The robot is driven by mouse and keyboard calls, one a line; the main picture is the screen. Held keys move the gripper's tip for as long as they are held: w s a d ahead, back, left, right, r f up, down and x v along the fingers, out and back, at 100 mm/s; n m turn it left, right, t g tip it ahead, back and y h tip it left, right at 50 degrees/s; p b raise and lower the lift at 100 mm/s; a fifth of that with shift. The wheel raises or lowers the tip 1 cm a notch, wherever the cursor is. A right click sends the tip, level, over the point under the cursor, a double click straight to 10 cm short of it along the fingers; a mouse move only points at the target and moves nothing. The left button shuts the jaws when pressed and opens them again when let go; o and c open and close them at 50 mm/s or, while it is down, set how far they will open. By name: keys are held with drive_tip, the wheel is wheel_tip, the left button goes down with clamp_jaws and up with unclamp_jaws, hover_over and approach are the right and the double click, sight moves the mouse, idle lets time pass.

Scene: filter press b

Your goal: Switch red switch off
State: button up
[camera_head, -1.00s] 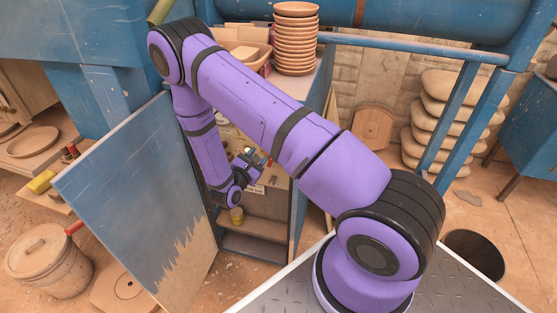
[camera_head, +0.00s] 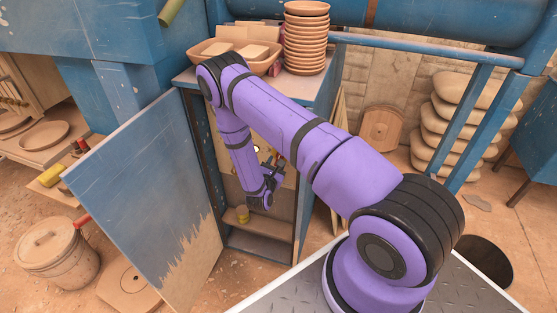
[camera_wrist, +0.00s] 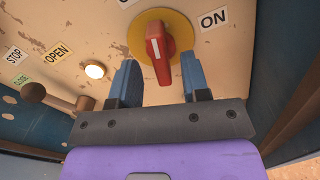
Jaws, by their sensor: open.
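In the wrist view, the red switch (camera_wrist: 157,48) is a rotary handle on a round yellow plate, mounted on a worn beige panel (camera_wrist: 203,61). Its handle lies nearly vertical in the picture, with a white mark on it. An ON label (camera_wrist: 213,18) is right of it; another label above left is cut off by the frame edge. My gripper (camera_wrist: 160,82) is open, its two blue fingers on either side of the handle's lower end, with gaps. I cannot tell whether they reach its depth. In the head view, my gripper (camera_head: 270,182) is inside the open cabinet.
A lit round lamp (camera_wrist: 95,70), STOP and OPEN labels and a brown knob (camera_wrist: 33,92) are left of the switch. In the head view, the open blue door (camera_head: 150,190) stands left of my arm. Stacked bowls (camera_head: 306,38) and a tray (camera_head: 265,65) sit on the cabinet top.

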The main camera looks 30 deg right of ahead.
drive_tip(key=shift+x, duration=1.45)
drive_tip(key=c, duration=0.6)
drive_tip(key=shift+a+n, duration=0.1)
drive_tip(key=shift+n, duration=1.6)
drive_tip(key=o, duration=0.6)
